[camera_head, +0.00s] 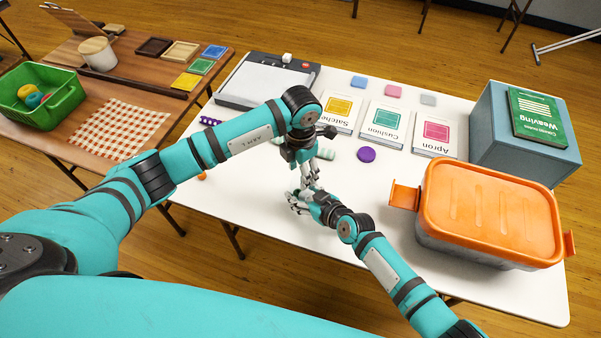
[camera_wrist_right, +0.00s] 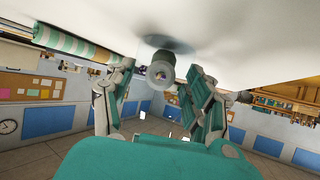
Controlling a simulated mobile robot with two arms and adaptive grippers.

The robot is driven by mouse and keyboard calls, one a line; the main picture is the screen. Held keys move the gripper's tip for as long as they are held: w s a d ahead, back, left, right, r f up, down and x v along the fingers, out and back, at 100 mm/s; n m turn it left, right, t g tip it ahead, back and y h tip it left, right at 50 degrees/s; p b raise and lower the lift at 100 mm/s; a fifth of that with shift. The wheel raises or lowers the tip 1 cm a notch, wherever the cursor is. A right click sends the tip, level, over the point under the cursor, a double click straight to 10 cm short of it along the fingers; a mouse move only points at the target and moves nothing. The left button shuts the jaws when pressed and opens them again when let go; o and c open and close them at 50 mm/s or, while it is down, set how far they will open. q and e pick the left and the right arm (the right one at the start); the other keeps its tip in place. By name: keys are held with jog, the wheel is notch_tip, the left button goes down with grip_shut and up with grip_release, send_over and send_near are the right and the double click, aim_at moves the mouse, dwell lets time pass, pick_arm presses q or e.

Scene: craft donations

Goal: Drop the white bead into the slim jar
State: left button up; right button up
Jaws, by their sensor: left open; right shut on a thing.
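My right gripper (camera_head: 296,201) is low over the near middle of the white table, its arm coming from the bottom right. In the right wrist view its two fingers (camera_wrist_right: 158,98) are shut on a small, see-through, round jar (camera_wrist_right: 161,70), which looks like the slim jar, against the white table. In the head view the jar is mostly hidden by the grippers. My left gripper (camera_head: 311,172) is open just above and behind the right one. I cannot make out the white bead for sure; the area between the grippers is hidden.
A striped roll (camera_head: 326,154) and a purple disc (camera_head: 366,154) lie just beyond the grippers. An orange-lidded box (camera_head: 489,211) stands at right, three cards behind. A small white cube (camera_head: 287,57) sits on a black-edged device (camera_head: 305,72).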

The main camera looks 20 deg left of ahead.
jog(key=o, duration=0.9)
pick_arm(q)
notch_tip(320, 180, up, 10)
jog(key=shift+r, duration=0.2)
pick_arm(e)
jog(key=shift+o, duration=0.2)
